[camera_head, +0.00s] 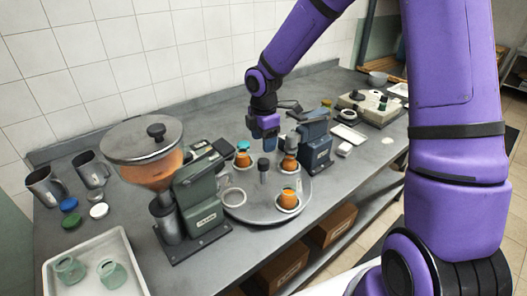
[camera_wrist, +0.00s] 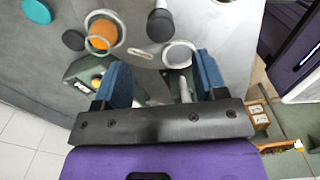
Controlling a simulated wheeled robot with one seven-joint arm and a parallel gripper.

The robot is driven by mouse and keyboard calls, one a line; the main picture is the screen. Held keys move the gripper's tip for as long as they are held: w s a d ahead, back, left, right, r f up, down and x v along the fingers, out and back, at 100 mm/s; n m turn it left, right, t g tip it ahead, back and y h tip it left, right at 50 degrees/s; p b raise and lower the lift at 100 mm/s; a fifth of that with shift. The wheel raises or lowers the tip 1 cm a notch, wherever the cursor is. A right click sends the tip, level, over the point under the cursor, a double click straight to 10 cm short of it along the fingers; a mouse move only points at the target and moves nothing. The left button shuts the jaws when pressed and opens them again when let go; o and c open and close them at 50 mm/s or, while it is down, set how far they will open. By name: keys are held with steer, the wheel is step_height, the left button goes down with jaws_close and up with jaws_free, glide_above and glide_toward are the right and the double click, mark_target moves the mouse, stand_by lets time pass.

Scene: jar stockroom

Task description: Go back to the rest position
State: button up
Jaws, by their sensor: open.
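My gripper (camera_head: 265,128) hangs fingers-down from my purple arm, above the far side of a round grey turntable (camera_head: 262,212) on the bench. In the wrist view its two blue fingers (camera_wrist: 161,72) stand apart, with no jar gripped between them. Orange jars sit on the turntable, one at the front (camera_head: 288,199), one at the right (camera_head: 289,164) and one with a teal lid at the back left (camera_head: 243,159). The wrist view also shows an orange jar (camera_wrist: 100,36) in a white ring, and an empty ring (camera_wrist: 180,50).
A green grinder (camera_head: 200,198) with an orange-filled hopper (camera_head: 152,168) stands left of the turntable. A blue machine (camera_head: 315,142) stands close right of my gripper. A white tray (camera_head: 52,282) with pale green jars is front left. Metal jugs (camera_head: 44,187) stand behind it.

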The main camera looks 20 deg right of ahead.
steer(key=shift+r, duration=0.9)
steer(key=s+d+r+m+t+h, duration=0.2)
steer(key=s+d+r+m, duration=0.2)
steer(key=s+r+m, duration=0.85)
steer(key=s+d+r+m+t+y, duration=0.1)
steer(key=s+r+m, duration=0.2)
steer(key=s+r, duration=0.2)
steer(key=s+d+r+m+t+y, duration=0.1)
steer(key=s+r+m, duration=0.3)
steer(key=s, duration=0.8)
steer(key=shift+d+r+t, duration=0.45)
steer(key=shift+r+t, duration=0.2)
steer(key=shift+t, duration=0.05)
steer(key=shift+w, duration=0.1)
stand_by(0.8)
